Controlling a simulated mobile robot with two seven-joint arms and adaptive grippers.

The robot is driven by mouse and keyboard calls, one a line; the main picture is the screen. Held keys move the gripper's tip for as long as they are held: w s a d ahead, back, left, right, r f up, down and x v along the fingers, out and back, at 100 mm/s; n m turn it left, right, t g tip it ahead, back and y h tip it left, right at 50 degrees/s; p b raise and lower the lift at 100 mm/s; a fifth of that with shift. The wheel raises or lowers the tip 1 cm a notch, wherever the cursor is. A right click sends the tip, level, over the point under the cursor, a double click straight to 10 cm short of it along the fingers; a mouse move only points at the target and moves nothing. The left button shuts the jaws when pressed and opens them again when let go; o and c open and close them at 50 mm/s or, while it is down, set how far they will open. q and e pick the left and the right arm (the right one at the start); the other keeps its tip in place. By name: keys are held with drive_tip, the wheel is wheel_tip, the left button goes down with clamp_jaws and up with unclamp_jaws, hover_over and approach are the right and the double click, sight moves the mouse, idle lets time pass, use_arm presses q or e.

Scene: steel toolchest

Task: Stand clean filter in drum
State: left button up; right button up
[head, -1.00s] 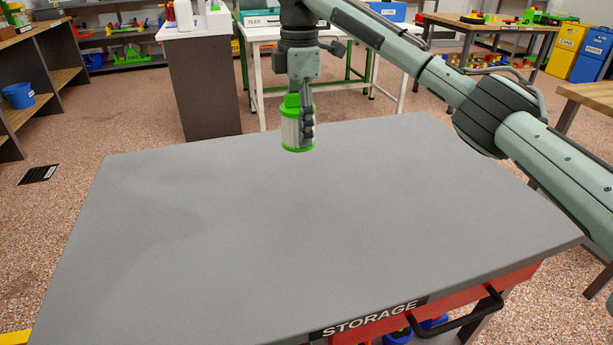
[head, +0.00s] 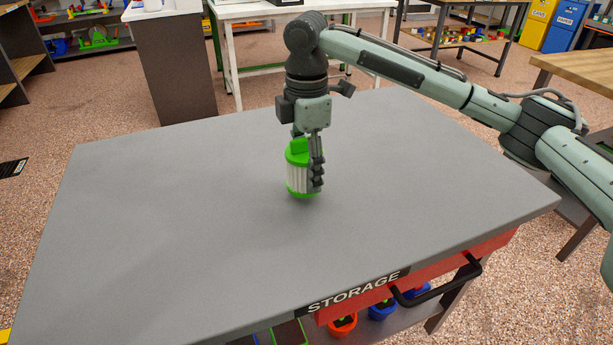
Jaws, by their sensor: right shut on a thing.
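A white pleated filter with green end caps (head: 297,178) is upright over the grey worktop. My right gripper (head: 314,180) comes down from above and is shut on the filter, its dark fingers showing on the filter's right side. The filter's lower cap is at or just above the worktop; I cannot tell if it touches. No drum that I can make out is in view. My left gripper is not in view.
The grey worktop (head: 160,230) is otherwise bare, with free room all around the filter. A red drawer front with a black handle (head: 437,288) is under its front edge, beside a STORAGE label (head: 353,290). An orange bucket (head: 342,325) and blue buckets stand below.

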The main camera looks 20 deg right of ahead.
drive_tip(key=shift+f, duration=1.2)
drive_tip(key=shift+f, duration=0.1)
drive_tip(key=o, duration=1.2)
